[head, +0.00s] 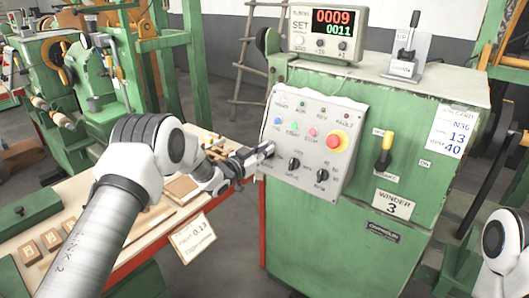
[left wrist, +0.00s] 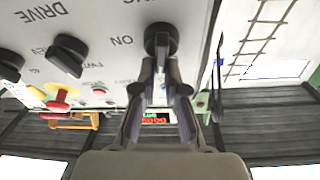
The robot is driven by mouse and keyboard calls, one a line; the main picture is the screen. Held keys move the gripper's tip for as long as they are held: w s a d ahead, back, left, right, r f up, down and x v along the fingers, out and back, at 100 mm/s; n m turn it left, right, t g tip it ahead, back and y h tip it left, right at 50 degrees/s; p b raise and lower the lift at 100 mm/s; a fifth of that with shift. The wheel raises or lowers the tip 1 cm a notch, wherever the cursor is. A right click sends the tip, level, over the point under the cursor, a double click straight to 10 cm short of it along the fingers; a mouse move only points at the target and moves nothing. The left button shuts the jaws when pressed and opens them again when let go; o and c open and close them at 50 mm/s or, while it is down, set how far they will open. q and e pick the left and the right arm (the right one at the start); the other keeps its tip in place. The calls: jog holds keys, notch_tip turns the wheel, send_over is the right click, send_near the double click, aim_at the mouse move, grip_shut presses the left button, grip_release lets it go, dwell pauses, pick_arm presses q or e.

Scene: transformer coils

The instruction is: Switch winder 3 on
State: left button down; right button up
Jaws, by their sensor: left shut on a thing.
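Winder 3 is a green cabinet (head: 330,240) with a plate (head: 394,203) reading "WINDER 3". Its sloped grey control panel (head: 312,140) carries coloured buttons, a red stop button (head: 336,140) on yellow and black rotary knobs. My left gripper (head: 267,151) is at the panel's left edge and hides the knob there. In the left wrist view my left gripper (left wrist: 161,72) is shut on that black knob (left wrist: 160,40), beside an upside-down "ON" label. The knob's exact pointer direction is hard to tell. My right gripper is out of view.
A counter box (head: 326,30) reading 0009 over 0011 stands on the cabinet. A yellow-tipped lever (head: 386,150) is on its front, right of the panel. A wooden bench (head: 150,225) with blocks lies below my left arm. Another green machine (head: 75,75) stands behind left.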

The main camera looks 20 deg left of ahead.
pick_arm(q)
jog(key=m+g, duration=0.1)
jog(key=m, duration=0.2)
jog(key=f+m+g+h+b, duration=0.1)
jog(key=m, duration=0.2)
jog(key=m+g+h+b, duration=0.1)
jog(key=m, duration=0.3)
jog(key=shift+s+d+f, duration=0.3)
jog(key=shift+s+d, duration=0.05)
jog(key=m+g, duration=0.2)
jog(key=m, duration=0.2)
jog(key=shift+s+m, duration=0.15)
jog(key=shift+m, duration=0.25)
jog(key=m+g, duration=0.1)
jog(key=m, duration=0.2)
jog(key=shift+p, duration=0.4)
jog(key=shift+m, duration=0.4)
jog(key=shift+r, duration=0.15)
